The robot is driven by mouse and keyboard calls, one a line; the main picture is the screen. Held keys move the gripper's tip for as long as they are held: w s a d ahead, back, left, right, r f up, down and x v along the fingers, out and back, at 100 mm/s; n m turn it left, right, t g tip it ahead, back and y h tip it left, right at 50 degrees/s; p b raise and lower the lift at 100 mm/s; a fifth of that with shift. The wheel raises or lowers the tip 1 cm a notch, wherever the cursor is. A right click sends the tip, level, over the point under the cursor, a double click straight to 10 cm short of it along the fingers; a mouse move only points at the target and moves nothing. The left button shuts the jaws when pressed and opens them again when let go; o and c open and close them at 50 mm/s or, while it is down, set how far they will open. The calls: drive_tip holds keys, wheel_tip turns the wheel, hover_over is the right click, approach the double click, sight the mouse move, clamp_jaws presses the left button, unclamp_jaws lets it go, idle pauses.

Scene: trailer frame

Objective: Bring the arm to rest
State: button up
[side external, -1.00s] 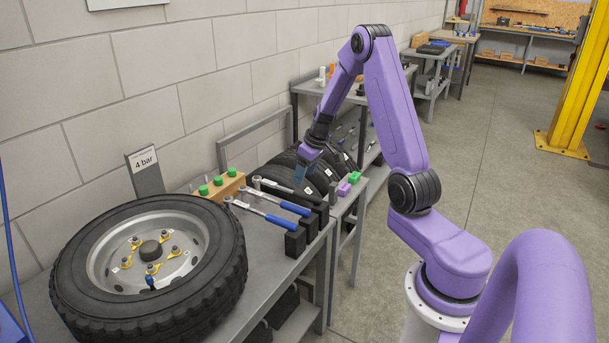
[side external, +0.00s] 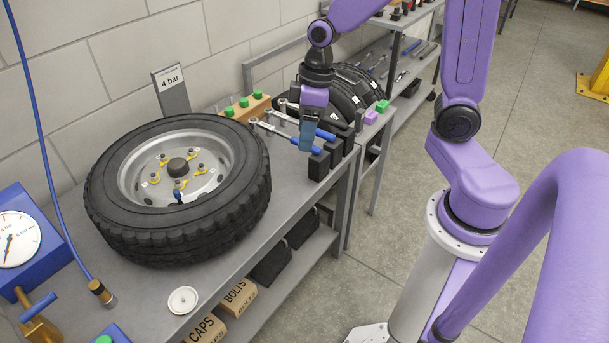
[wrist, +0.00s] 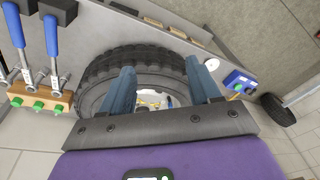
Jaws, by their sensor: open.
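My arm is raised over the workbench. In the side external view my gripper (side external: 306,138) points down, above or beside the blue-handled wrenches (side external: 290,139) in their black holders; the exact gap cannot be told. In the wrist view my gripper (wrist: 163,88) has its two blue fingers spread apart with nothing held between them. The wheel (side external: 185,248) lies flat on the bench to the left of my gripper, its hub and yellow clips facing up. The wheel's tyre (wrist: 135,62) shows beyond the fingers in the wrist view.
A wooden block with green caps (side external: 243,108) and a 4 bar sign (side external: 171,90) stand behind the wheel. A blue pressure gauge (side external: 18,240) and a white disc (side external: 183,300) are at the front left. Black tyres (side external: 350,90) stand behind my gripper. Open floor lies to the right.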

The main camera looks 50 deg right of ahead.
drive_tip(key=s+a+r+n, duration=0.1)
drive_tip(key=s+n, duration=0.1)
drive_tip(key=s, duration=0.7)
drive_tip(key=s+a+r+n+h, duration=0.1)
drive_tip(key=s+n, duration=0.2)
drive_tip(key=s, duration=0.7)
drive_tip(key=shift+a+r+g, duration=0.2)
drive_tip(key=shift+r+g, duration=0.1)
drive_tip(key=shift+r, duration=0.1)
